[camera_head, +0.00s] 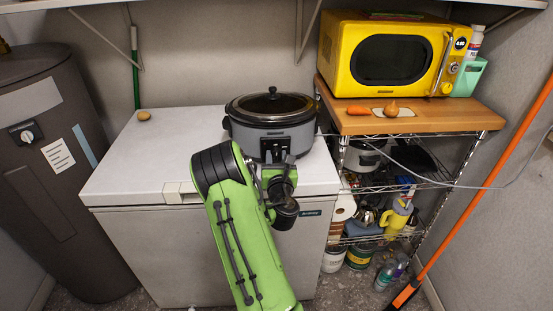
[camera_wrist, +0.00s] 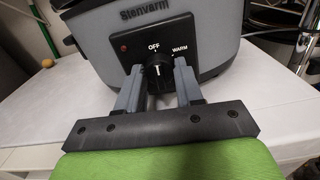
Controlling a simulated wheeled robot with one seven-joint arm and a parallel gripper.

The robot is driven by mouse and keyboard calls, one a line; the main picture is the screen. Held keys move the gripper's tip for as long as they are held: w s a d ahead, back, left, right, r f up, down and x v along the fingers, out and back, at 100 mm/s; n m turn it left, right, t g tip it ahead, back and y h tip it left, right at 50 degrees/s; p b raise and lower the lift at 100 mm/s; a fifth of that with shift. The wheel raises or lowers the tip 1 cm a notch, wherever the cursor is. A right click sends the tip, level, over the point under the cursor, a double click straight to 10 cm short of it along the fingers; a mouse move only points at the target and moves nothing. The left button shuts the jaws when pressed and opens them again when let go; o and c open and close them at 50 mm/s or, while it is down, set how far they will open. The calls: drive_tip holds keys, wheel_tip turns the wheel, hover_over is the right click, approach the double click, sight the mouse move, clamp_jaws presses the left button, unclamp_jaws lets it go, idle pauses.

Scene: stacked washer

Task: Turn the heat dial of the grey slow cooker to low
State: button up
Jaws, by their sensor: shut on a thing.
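The grey slow cooker (camera_head: 271,124) with a dark lid stands on the white chest freezer near its right end. It also shows in the wrist view (camera_wrist: 218,58), with its black control panel facing me. The black heat dial (camera_wrist: 158,77) sits on that panel, with OFF above it and WARM at its upper right. The dial's white mark points up, near OFF. My gripper (camera_wrist: 160,79) is shut on the dial, one finger on each side. In the head view, my gripper is at the cooker's front, and the dial is mostly hidden. The low mark does not show.
The white freezer top (camera_head: 168,155) is clear to the left, apart from a small potato (camera_head: 144,115). A wooden shelf top (camera_head: 431,117) with a yellow microwave (camera_head: 391,61) stands at the right. A grey tank (camera_head: 47,170) stands at the left.

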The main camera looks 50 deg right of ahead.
drive_tip(key=m, duration=0.5)
drive_tip(key=shift+m, duration=0.4)
drive_tip(key=m, duration=1.1)
drive_tip(key=shift+m+p, duration=0.35)
drive_tip(key=shift+m, duration=0.05)
drive_tip(key=m, duration=0.5)
drive_tip(key=shift+f+m, duration=0.1)
drive_tip(key=shift+m, duration=0.2)
drive_tip(key=o, duration=1)
drive_tip(key=shift+o, duration=0.2)
